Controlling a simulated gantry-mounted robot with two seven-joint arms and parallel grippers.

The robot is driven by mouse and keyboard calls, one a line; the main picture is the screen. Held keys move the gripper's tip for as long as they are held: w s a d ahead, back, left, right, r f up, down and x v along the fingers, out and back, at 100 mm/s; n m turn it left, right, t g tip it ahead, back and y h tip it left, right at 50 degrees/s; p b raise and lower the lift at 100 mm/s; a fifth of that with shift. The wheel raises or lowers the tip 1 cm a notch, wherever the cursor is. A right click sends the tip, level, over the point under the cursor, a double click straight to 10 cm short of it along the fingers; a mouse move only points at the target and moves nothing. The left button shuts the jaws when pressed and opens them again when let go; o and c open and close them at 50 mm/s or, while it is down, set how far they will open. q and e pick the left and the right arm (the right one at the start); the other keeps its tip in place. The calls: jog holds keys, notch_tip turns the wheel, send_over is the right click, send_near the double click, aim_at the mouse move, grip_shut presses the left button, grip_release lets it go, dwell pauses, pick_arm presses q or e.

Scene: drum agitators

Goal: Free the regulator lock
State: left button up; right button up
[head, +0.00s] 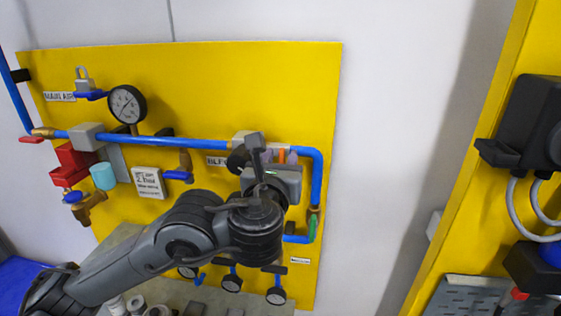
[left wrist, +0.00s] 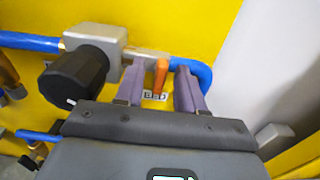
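A grey valve block (head: 242,138) with a black knob (head: 238,159) sits on the blue pipe. In the left wrist view the block (left wrist: 96,38) and the large black knob (left wrist: 74,73) are at the left. An orange lever (left wrist: 161,74) stands right of the block, and it shows small in the head view (head: 282,155). My left gripper (left wrist: 159,68) is open, its two purplish fingers on either side of the lever with gaps visible. Any separate lock part on the regulator cannot be made out. My right gripper is not in view.
Several small gauges sit below. Another yellow panel (head: 470,170) stands at the right.

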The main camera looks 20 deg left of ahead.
pick_arm(q)
jog(key=shift+c, duration=0.3)
grip_shut()
jog(key=shift+n, duration=0.3)
jog(key=n+b, duration=0.2)
jog(key=n, duration=0.1)
jog(key=shift+f, duration=0.2)
jog(key=n+b, duration=0.3)
jog(key=n, duration=0.2)
jog(key=shift+a+n, duration=0.1)
jog(key=shift+n, duration=0.3)
jog(key=shift+n+b, duration=2.4)
jog(key=shift+n, duration=1.9)
jog(key=shift+a, duration=0.1)
